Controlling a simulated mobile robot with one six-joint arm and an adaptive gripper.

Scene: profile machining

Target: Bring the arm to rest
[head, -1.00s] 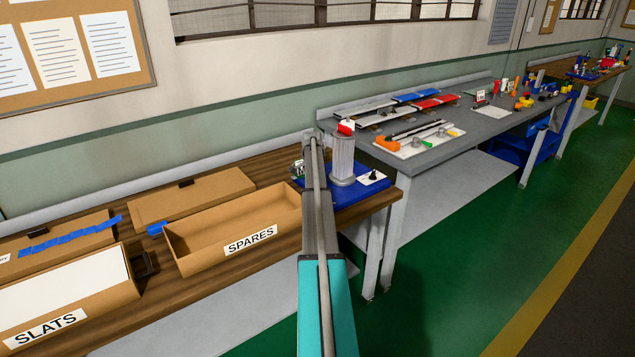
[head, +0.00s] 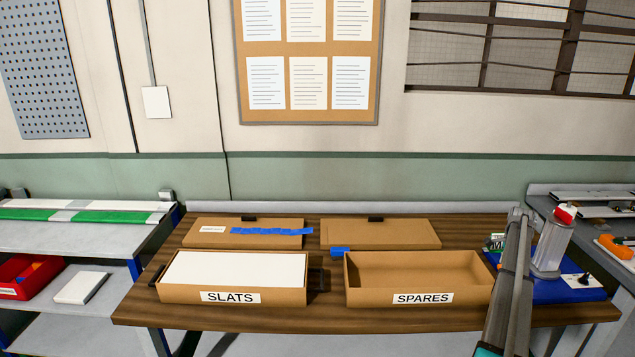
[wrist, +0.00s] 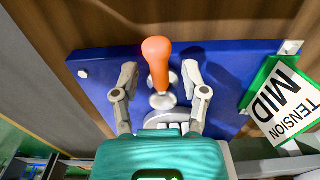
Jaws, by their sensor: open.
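My arm (head: 512,270) reaches from the lower right in the head view toward a blue base plate (head: 560,291) at the right end of the wooden bench. In the wrist view, my gripper (wrist: 160,74) is open, with one finger on each side of an orange-handled lever (wrist: 157,58) and visible gaps to it. The lever is mounted on the blue plate, which also shows in the wrist view (wrist: 100,78). A green-edged card reading TENSION MID (wrist: 285,103) stands to the right. My gripper is hard to make out in the head view.
A grey cylinder with a red-and-white top (head: 551,247) stands on the blue plate. Other benches flank both sides.

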